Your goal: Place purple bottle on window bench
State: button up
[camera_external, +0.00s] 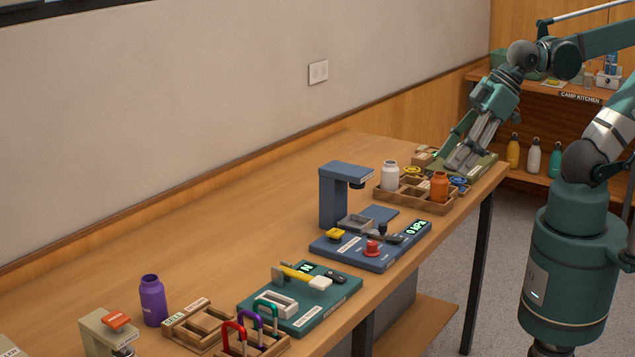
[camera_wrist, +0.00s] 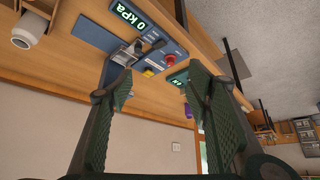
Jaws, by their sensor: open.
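The purple bottle (camera_external: 152,300) stands upright and uncapped on the wooden bench (camera_external: 262,219), near its front left in the external view. A small purple patch in the wrist view (camera_wrist: 188,110) looks like the same bottle, partly hidden behind my right finger. My gripper (camera_external: 462,160) is at the far right end of the bench in the external view, well away from the bottle. In the wrist view my gripper (camera_wrist: 160,90) has its fingers wide apart with nothing between them. I cannot tell which surface is the window bench.
A blue press station (camera_external: 340,195) and a teal board (camera_external: 300,300) stand between my gripper and the bottle. A wooden tray (camera_external: 425,204) holds a white and an orange bottle. A camp kitchen shelf (camera_external: 570,95) is at back right. The bench along the wall is clear.

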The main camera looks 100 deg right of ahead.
jog(key=shift+r, duration=0.1)
jog(key=shift+r, duration=2.25)
jog(key=w+a+r+t, duration=0.1)
jog(key=w+r, duration=0.2)
jog(key=w, duration=0.5)
jog(key=w+a+r+t, duration=0.1)
jog(key=w+a+r, duration=0.15)
jog(key=w, duration=0.45)
jog(key=n+t+y, duration=0.2)
jog(key=t+y, duration=0.1)
jog(key=t, duration=0.2)
send_over(162, 284)
jog(key=s+d, duration=0.2)
jog(key=s, duration=0.3)
notch_tip(162, 284, down, 5)
jog(key=f, duration=1.9)
jog(key=shift+w+a+f, duration=0.2)
jog(key=shift+a+f, duration=0.1)
jog(key=shift+f, duration=0.1)
jog(key=shift+x, duration=1.1)
